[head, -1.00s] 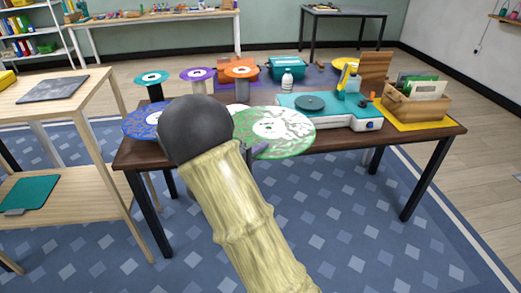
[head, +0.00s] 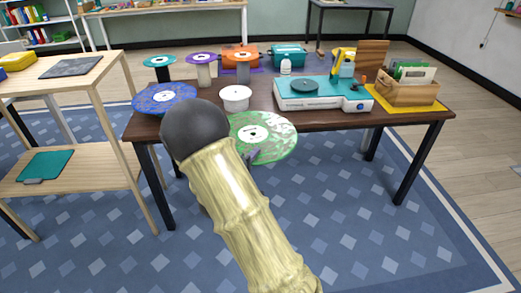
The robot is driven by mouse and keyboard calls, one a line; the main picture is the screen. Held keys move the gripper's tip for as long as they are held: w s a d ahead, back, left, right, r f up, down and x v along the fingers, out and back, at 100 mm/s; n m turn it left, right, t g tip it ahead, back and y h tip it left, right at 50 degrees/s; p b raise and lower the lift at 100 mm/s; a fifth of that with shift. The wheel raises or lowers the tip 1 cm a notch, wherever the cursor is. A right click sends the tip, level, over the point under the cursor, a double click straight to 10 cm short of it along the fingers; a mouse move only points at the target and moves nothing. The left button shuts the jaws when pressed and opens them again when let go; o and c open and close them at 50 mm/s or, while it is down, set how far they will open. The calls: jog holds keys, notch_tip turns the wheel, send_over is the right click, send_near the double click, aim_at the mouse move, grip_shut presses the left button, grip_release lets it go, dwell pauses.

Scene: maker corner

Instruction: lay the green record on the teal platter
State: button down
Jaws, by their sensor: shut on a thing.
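The green record (head: 278,134), marbled with white and with a white centre label, is held out in front of the dark table's near edge. My gripper (head: 254,155) is shut on the record's near left rim; my arm hides most of the gripper. The teal platter (head: 305,86) is a dark teal disc on top of the teal and white record player (head: 322,101), on the right half of the table. The platter is bare. The record is apart from it, nearer to me and to its left.
A blue record (head: 165,97) lies at the table's left, and a white round pot (head: 235,97) stands mid-table. Records sit on stands behind. A white bottle (head: 285,67) is behind the player; a wooden crate (head: 405,94) of sleeves is right. A wooden shelf (head: 95,90) stands left.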

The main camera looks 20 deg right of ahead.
jog(key=s+a+f+n+t+y, duration=0.1)
jog(key=a+f+n+t+y, duration=0.5)
jog(key=a+f+y, duration=0.3)
notch_tip(320, 180, down, 5)
jog(key=shift+s+r+n, duration=0.2)
jog(key=shift+s+n, duration=0.1)
jog(key=shift+n, duration=0.2)
jog(key=shift+a, duration=0.1)
